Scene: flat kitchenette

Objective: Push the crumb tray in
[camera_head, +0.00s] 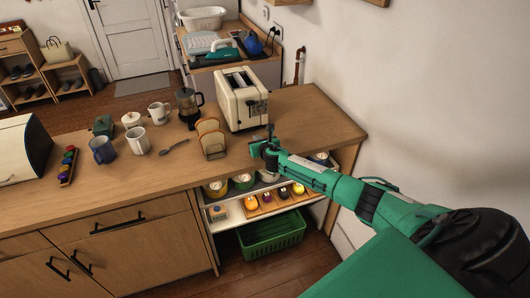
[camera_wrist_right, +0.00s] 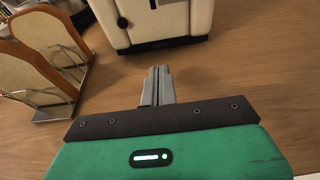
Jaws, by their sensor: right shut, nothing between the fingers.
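The cream toaster (camera_head: 240,103) stands on the wooden counter, and its lower part shows at the top of the right wrist view (camera_wrist_right: 155,18). A dark strip (camera_wrist_right: 160,43) runs along its bottom edge; I cannot tell whether this is the crumb tray or how far the tray sticks out. My right gripper (camera_head: 270,131) is over the counter in front of the toaster. Its two fingers (camera_wrist_right: 157,82) are together, empty, and point at the toaster's base with a small gap in the picture. My left gripper is not in view.
A rack with bread slices (camera_head: 211,139) stands left of my right gripper. A coffee press (camera_head: 188,105), mugs (camera_head: 103,150) and a spoon (camera_head: 174,147) are farther left. The counter right of the toaster (camera_head: 310,115) is clear. Open shelves with a green crate (camera_head: 272,236) are below.

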